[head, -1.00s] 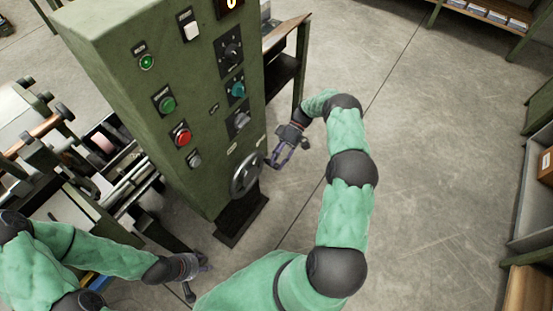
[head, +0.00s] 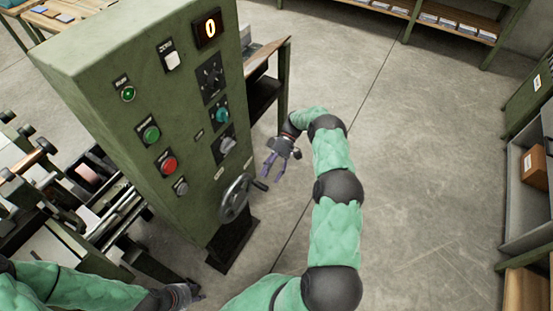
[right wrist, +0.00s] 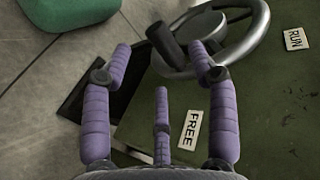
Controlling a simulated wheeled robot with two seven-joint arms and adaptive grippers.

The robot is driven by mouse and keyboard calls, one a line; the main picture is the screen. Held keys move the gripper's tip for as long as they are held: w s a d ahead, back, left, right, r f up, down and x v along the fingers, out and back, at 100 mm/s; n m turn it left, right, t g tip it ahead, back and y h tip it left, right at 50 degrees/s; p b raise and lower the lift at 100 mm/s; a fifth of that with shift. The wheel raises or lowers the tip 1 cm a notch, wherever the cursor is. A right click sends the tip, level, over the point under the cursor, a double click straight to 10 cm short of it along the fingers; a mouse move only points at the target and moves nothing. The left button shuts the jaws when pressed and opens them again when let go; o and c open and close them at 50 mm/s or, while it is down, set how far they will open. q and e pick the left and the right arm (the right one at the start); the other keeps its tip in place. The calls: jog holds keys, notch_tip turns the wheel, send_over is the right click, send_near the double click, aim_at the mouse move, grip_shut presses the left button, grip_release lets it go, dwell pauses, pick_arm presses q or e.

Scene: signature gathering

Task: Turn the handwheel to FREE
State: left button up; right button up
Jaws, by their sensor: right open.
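The handwheel (head: 235,199) is a grey metal ring low on the green control cabinet, with a dark crank knob (head: 260,184) at its right side. In the right wrist view the handwheel (right wrist: 243,38) is at the top, with the knob (right wrist: 165,45) at its left. A white FREE label (right wrist: 191,130) and a RUN label (right wrist: 293,39) are on the cabinet. My right gripper (head: 272,166) is open just above the knob. In the right wrist view the knob shows beyond and between its purple fingers (right wrist: 160,62); contact is not clear.
The concrete floor at the right is clear up to shelves (head: 525,185).

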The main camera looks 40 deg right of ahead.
jog(key=v, duration=0.8)
